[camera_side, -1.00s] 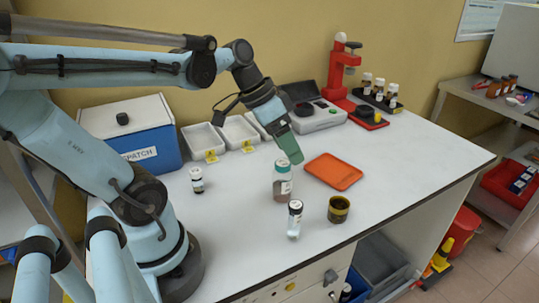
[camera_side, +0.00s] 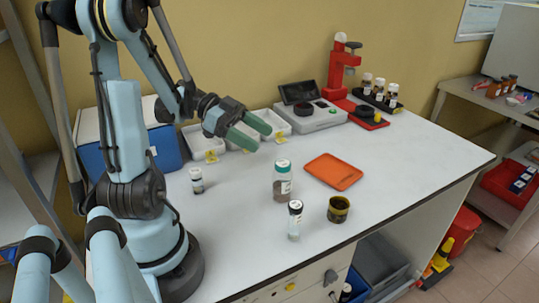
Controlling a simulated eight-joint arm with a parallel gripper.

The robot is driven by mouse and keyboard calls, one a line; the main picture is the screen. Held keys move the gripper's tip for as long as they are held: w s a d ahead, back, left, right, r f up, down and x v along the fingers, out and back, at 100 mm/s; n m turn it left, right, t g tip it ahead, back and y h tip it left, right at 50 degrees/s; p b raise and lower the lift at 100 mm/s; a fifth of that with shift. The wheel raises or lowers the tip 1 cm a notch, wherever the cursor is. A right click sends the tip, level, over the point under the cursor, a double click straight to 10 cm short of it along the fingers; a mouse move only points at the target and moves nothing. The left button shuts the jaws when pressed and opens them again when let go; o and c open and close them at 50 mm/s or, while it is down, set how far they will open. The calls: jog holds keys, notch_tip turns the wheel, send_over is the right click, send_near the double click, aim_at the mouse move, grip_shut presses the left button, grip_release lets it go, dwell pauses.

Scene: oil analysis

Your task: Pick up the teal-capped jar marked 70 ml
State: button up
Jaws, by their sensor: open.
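A teal-capped jar (camera_side: 282,182) with a white label and a brownish lower part stands upright near the middle of the table. The marking on its label is too small to read. My gripper (camera_side: 264,137), with green fingers, is open and empty. It is above and behind the jar, in front of the white trays, and apart from the jar. A smaller dark-capped vial (camera_side: 295,220) stands just in front of the jar. Another small vial (camera_side: 197,180) stands to the left.
An orange tray (camera_side: 333,172) lies right of the jar, with a dark open pot (camera_side: 339,209) in front of it. White trays (camera_side: 202,137) line the back beside a blue box (camera_side: 165,148). A scale (camera_side: 311,118) and red stand (camera_side: 345,75) are behind. The right of the table is clear.

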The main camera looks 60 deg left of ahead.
aim_at(280, 162)
jog(key=shift+w+d+f, duration=0.75)
jog(key=shift+d+f, duration=0.15)
jog(key=shift+f, duration=0.15)
jog(key=shift+w+d+f, duration=0.7)
jog(key=shift+d+f, duration=0.2)
jog(key=shift+f, duration=0.1)
jog(key=shift+w+d+f, duration=0.75)
jog(key=shift+d+f, duration=0.15)
jog(key=shift+f, duration=0.15)
grip_shut()
